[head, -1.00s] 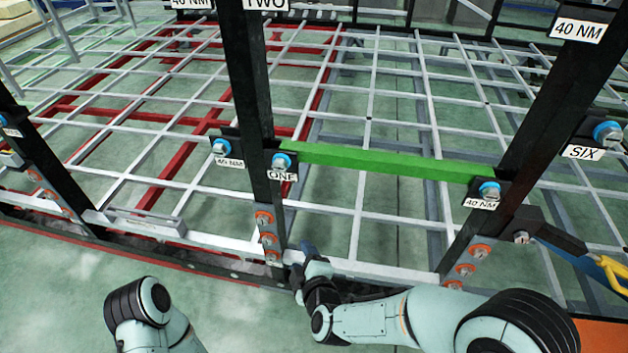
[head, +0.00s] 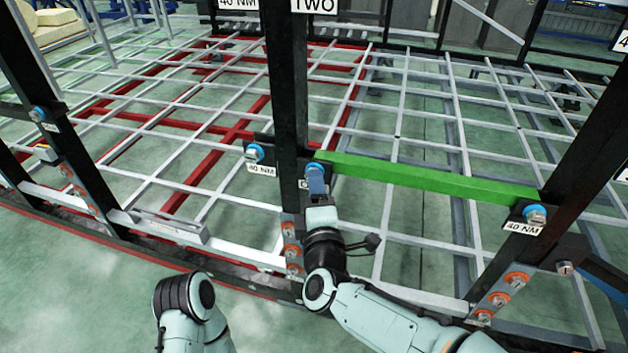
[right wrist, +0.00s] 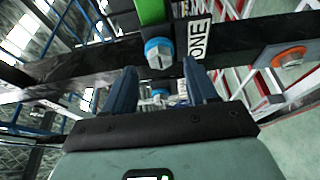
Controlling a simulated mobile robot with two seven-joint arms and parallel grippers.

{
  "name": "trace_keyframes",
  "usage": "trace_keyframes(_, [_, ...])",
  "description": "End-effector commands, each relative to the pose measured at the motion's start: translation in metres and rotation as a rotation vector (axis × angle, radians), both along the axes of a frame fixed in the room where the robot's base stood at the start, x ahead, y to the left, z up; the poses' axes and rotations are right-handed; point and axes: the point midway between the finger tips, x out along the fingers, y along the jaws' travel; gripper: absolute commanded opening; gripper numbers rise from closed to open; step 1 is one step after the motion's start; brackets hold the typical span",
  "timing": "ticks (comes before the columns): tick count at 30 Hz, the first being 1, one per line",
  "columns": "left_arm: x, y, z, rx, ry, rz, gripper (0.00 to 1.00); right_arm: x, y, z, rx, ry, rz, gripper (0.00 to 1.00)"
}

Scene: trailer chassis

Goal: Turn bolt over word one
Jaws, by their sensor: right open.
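The blue-ringed bolt over the word ONE shows in the right wrist view (right wrist: 158,53), just ahead of my fingertips, beside the ONE label (right wrist: 197,40). The bolt appears beyond the gap, and I see no contact. Of my left arm only a link shows at the bottom; its gripper is out of view.
A black upright post (head: 288,100) carries the TWO label (head: 314,5) at its top. A green bar (head: 430,178) runs right to another bolt (head: 535,214) above a 40 NM label. A further bolt (head: 254,152) sits left of the post. Orange-ringed bolts (head: 291,251) are below.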

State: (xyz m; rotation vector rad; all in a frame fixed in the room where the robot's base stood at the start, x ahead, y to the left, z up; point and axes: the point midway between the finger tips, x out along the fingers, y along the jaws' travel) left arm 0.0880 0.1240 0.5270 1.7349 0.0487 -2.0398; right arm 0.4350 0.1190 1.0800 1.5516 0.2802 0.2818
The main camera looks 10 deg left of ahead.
Motion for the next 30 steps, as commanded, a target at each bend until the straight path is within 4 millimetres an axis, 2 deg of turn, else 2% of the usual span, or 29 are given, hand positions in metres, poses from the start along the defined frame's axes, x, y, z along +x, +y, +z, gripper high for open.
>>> trace_keyframes(3, [0.0, 0.0, 0.0, 0.0, 0.0, 0.0, 0.43, 0.019, 0.007, 0.0, 0.0, 0.0, -0.001, 0.57])
trace_keyframes(7, [0.0, 0.0, 0.0, 0.0, 0.0, 0.0, 0.43, 0.03, 0.011, 0.0, 0.0, 0.0, -0.001, 0.57])
trace_keyframes(18, [0.0, 0.0, 0.0, 0.0, 0.0, 0.0, 0.43, 0.035, 0.013, 0.0, 0.001, 0.001, 0.001, 0.57])
trace_keyframes(19, [0.0, 0.0, 0.0, 0.0, 0.0, 0.0, 0.43, 0.035, 0.013, 0.0, 0.001, 0.001, 0.001, 0.54])
trace_keyframes(24, [0.0, 0.0, 0.0, 0.0, 0.0, 0.0, 0.43, 0.035, 0.013, 0.0, 0.001, 0.001, 0.001, 0.01])
trace_keyframes(30, [0.0, 0.0, 0.0, 0.0, 0.0, 0.0, 0.43, 0.035, 0.013, -0.001, 0.007, 0.002, 0.0, 0.01])
